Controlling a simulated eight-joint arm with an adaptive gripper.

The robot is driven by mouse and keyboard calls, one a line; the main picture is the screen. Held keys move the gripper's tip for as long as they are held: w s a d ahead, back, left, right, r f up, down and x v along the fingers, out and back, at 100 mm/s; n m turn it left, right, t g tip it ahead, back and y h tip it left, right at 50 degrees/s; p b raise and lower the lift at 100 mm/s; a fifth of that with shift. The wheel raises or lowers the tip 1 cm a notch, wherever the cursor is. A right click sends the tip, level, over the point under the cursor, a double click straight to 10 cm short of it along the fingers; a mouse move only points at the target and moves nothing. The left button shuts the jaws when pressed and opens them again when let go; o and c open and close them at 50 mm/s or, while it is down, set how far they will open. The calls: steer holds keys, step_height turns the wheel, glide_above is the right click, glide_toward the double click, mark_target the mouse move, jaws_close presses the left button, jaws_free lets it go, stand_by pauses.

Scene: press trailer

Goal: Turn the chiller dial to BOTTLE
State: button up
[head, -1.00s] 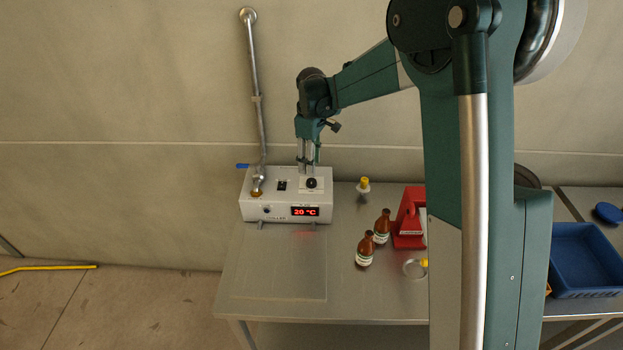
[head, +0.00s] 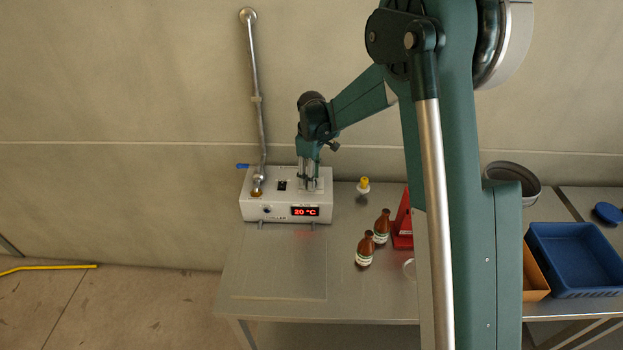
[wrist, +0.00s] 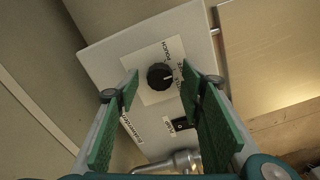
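The white chiller box (head: 256,207) stands at the back left of the steel table, with a red display (head: 305,211) reading 20 °C. Its black round dial (wrist: 160,76) sits on a pale label plate in the wrist view, with a white pointer mark towards picture right. The label word POUCH is readable; other lettering is partly hidden or too small. My gripper (head: 309,187) points down at the chiller top and hides the dial in the head view. In the wrist view my gripper (wrist: 159,83) is open, its green-padded fingers on either side of the dial with gaps visible.
A metal pipe (head: 259,125) with a blue lever (head: 243,166) rises by the chiller's left end. A black switch (wrist: 181,124) lies near the dial. Brown bottles (head: 365,250), a yellow-capped item (head: 364,184) and a red device (head: 402,230) stand to the right. The front left table is clear.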

steer(key=shift+f, duration=0.3)
steer(key=c, duration=0.9)
steer(key=shift+m+b, duration=0.45)
steer(key=shift+m, duration=0.05)
steer(key=m+b, duration=0.2)
steer(key=m, duration=0.1)
steer(key=shift+f+m, duration=0.1)
steer(key=shift+m, duration=0.2)
steer(key=m+b, duration=0.2)
steer(key=m, duration=0.3)
steer(key=shift+b, duration=0.4)
